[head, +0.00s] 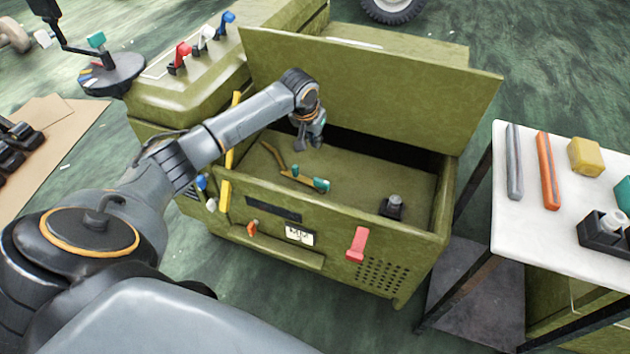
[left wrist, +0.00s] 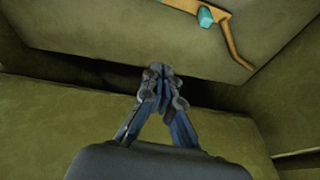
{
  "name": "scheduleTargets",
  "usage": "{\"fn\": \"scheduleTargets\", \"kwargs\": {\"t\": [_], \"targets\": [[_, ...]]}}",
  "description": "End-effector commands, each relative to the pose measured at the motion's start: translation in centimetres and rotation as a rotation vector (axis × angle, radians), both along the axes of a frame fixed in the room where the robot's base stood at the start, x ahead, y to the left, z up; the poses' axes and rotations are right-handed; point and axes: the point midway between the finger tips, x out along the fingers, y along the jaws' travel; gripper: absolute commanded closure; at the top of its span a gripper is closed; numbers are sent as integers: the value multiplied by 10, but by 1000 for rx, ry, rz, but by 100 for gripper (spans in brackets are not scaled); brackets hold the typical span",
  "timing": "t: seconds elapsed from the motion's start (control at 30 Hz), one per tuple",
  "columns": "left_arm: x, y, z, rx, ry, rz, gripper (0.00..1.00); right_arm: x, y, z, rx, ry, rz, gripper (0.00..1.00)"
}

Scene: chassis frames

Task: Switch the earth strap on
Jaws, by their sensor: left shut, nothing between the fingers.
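An open olive-green metal box (head: 335,228) stands in the middle of the head view, its lid (head: 370,85) raised at the back. On its inner floor lies a brass-coloured strap or lever (head: 272,155) with a teal grip (head: 321,185), which may be the earth strap; its setting I cannot tell. The strap also shows at the top of the left wrist view (left wrist: 235,45), with its teal piece (left wrist: 205,17). My left gripper (head: 312,140) is over the open box, above and behind the teal grip. Its fingertips (left wrist: 158,70) are together and empty, apart from the strap.
A small black knob (head: 392,206) sits inside the box at right. A red lever (head: 356,245) and an orange switch (head: 252,228) are on its front. A yellow bar (head: 229,160) rises at its left edge. A white-topped table (head: 530,225) stands at right.

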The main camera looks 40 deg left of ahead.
Motion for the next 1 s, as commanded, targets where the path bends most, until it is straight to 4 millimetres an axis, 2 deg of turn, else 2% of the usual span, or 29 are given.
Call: {"fn": "scheduleTargets", "kwargs": {"t": [0.03,0.1,0.2,0.47,0.77,0.8,1.0], "targets": [[0,0,-20,0,-1,0,100,2,0,2,1,-14,-1,55],[0,0,-28,0,-2,0,100,3,-1,17,1,-22,-3,55],[0,0,-35,0,-2,0,100,1,-1,32,1,-29,-4,55],[4,0,-47,0,0,1,100,-1,-2,55,2,-40,-6,55],[18,2,-89,0,1,1,100,-15,-4,102,3,-68,-9,55],[21,2,-98,-2,0,2,100,-14,-4,93,3,-64,-9,55],[32,3,-129,-2,0,2,100,-9,-3,81,7,-86,-7,55]]}}
